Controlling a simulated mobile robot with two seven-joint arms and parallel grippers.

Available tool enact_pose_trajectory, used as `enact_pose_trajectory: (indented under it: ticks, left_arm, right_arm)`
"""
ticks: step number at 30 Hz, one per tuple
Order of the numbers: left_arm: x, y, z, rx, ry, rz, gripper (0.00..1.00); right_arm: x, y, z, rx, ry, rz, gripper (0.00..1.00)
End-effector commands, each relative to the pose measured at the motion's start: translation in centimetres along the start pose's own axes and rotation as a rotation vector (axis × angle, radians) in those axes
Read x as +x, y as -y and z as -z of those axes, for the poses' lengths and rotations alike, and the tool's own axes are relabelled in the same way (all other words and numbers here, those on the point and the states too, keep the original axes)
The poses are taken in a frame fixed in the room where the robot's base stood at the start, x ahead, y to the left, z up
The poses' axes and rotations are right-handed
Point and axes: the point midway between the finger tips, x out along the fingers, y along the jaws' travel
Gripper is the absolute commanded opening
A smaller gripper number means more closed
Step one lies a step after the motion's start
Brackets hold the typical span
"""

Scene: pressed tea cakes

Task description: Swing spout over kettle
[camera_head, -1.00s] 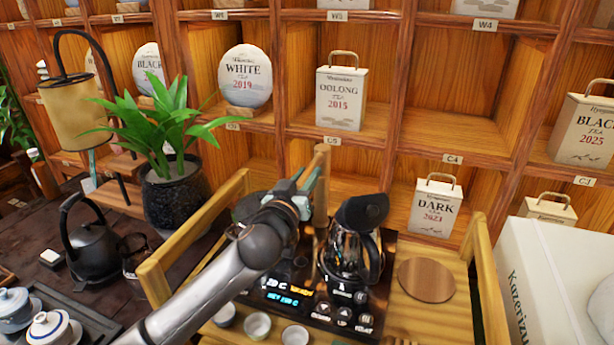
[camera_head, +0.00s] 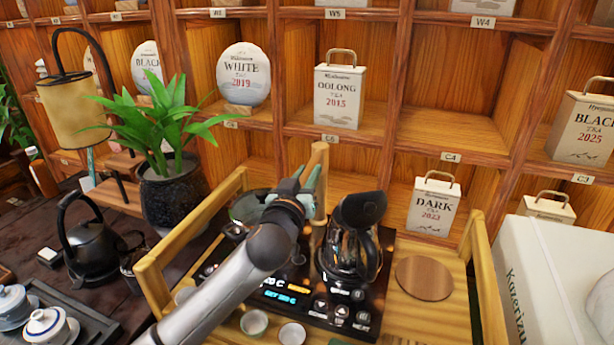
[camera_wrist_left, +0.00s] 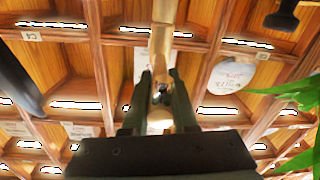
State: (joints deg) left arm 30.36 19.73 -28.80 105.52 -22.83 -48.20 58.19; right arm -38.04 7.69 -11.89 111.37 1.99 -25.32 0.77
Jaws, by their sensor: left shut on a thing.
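A wooden spout post (camera_head: 320,165) stands upright at the back of the black tea stove (camera_head: 312,312). My left gripper (camera_head: 308,184) is at the post, partly hidden by my own wrist. In the left wrist view the wooden piece (camera_wrist_left: 162,45) runs between the fingers of the gripper (camera_wrist_left: 160,88), which is shut on it. The spout's outlet cannot be made out. The glass kettle with black lid and handle (camera_head: 345,250) stands on the stove, right of my gripper. My right gripper is not in view.
The stove sits in a wooden-railed tray (camera_head: 152,285). A round wooden disc (camera_head: 424,278) lies right of it, small cups (camera_head: 254,322) in front. A potted plant (camera_head: 175,195) and black kettle (camera_head: 92,250) stand left. Tea shelves (camera_head: 460,140) rise behind; a white box (camera_head: 560,270) is right.

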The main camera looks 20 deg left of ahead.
Motion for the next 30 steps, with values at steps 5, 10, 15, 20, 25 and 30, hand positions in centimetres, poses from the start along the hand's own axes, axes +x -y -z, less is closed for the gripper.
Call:
enact_pose_trajectory:
  ticks: [5, 10, 15, 20, 25, 30]
  left_arm:
    - [0.1, -0.3, -0.4, -0.007, -0.02, 0.098, 0.0]
    - [0.2, -1.0, -0.4, -0.005, -0.034, 0.165, 0.0]
    - [0.2, -1.2, -0.3, -0.002, -0.038, 0.196, 0.0]
    - [0.2, -1.2, -0.2, -0.001, -0.037, 0.199, 0.0]
    - [0.2, -1.2, -0.2, -0.002, -0.037, 0.199, 0.28]
    - [0.2, -1.2, -0.2, -0.002, -0.037, 0.198, 0.47]
  right_arm:
    - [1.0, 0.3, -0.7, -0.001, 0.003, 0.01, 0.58]
    - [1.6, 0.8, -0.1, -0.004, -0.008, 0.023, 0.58]
    - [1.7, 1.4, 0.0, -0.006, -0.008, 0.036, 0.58]
    - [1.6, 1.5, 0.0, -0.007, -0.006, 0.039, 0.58]
    - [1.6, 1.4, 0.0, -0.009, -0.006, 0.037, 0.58]
    - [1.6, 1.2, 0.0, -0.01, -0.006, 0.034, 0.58]
